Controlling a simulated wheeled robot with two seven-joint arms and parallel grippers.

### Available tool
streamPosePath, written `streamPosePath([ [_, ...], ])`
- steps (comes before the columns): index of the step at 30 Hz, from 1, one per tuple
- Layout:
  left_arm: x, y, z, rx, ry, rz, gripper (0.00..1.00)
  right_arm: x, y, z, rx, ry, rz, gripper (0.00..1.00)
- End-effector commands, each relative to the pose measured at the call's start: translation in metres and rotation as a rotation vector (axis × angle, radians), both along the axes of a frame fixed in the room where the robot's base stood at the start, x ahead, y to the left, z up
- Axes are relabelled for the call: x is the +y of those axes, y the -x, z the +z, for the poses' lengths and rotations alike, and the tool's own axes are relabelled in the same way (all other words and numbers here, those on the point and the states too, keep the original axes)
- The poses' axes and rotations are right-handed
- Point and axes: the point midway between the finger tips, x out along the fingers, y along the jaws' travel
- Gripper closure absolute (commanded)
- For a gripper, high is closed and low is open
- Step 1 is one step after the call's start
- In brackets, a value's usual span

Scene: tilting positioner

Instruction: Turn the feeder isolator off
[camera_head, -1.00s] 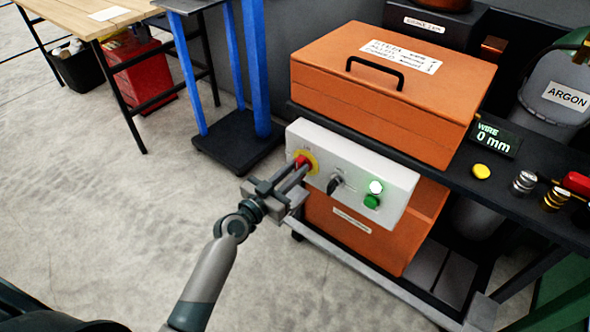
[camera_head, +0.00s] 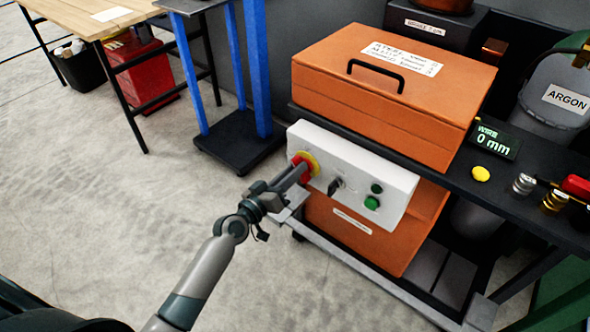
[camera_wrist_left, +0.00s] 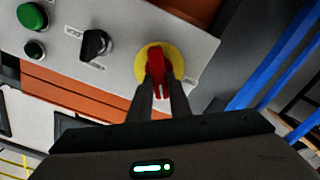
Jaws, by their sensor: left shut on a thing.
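The feeder isolator is a red rotary handle on a yellow round plate (camera_head: 313,161), at the left end of a white control panel (camera_head: 352,166). In the left wrist view the red handle (camera_wrist_left: 157,66) stands out from its yellow plate (camera_wrist_left: 142,66). My left gripper (camera_head: 298,172) is shut on the red handle, one finger on each side of it. It also shows in the left wrist view (camera_wrist_left: 158,85). The fingers cover part of the handle. My right gripper is not in view.
Beside the isolator are a black selector (camera_head: 335,186), a dark round lamp (camera_head: 376,188) and a green button (camera_head: 372,203). An orange case (camera_head: 390,90) stands on the black bench above. A display (camera_head: 495,139) reads "WIRE 0 mm". Open floor lies left.

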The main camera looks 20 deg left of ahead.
Motion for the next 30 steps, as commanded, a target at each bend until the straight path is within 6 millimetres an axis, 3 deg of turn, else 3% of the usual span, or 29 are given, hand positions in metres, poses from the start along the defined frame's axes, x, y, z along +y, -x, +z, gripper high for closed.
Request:
streamPosePath([
  [30, 0.006, -0.002, -0.009, 0.309, 0.851, 0.001, 1.0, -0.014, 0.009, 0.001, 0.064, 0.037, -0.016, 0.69],
])
